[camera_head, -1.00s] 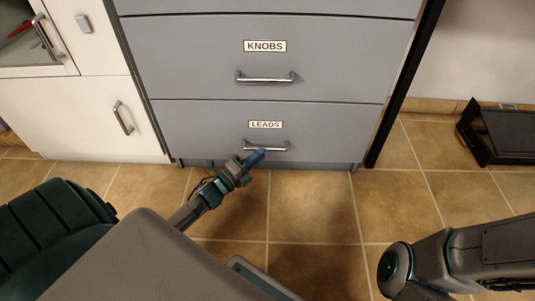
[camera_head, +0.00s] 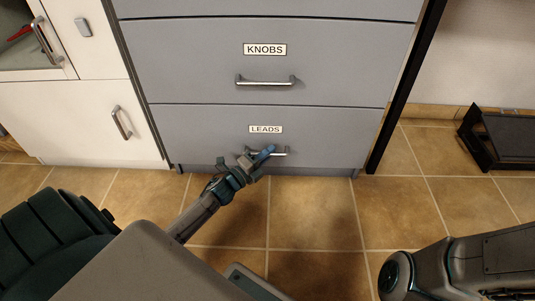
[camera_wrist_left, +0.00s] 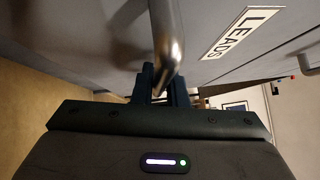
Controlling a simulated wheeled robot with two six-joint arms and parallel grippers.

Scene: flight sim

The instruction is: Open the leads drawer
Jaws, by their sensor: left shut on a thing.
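The grey leads drawer (camera_head: 330,132) is the lowest one in the cabinet, with a white LEADS label (camera_head: 265,129). It looks flush with the drawer above. Its metal bar handle (camera_head: 280,153) is partly hidden by my left gripper (camera_head: 263,156), which reaches it from the lower left. The gripper is shut on the handle towards its left end. In the left wrist view, the handle (camera_wrist_left: 166,45) runs down between the dark fingers (camera_wrist_left: 165,85), and the LEADS label (camera_wrist_left: 238,33) shows beside it. My right gripper is out of view.
The closed knobs drawer (camera_head: 200,60) with its handle (camera_head: 265,82) is directly above. A white cabinet (camera_head: 70,120) stands at the left. A black open box (camera_head: 490,135) lies at the right. Tiled floor in front of the drawer is clear.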

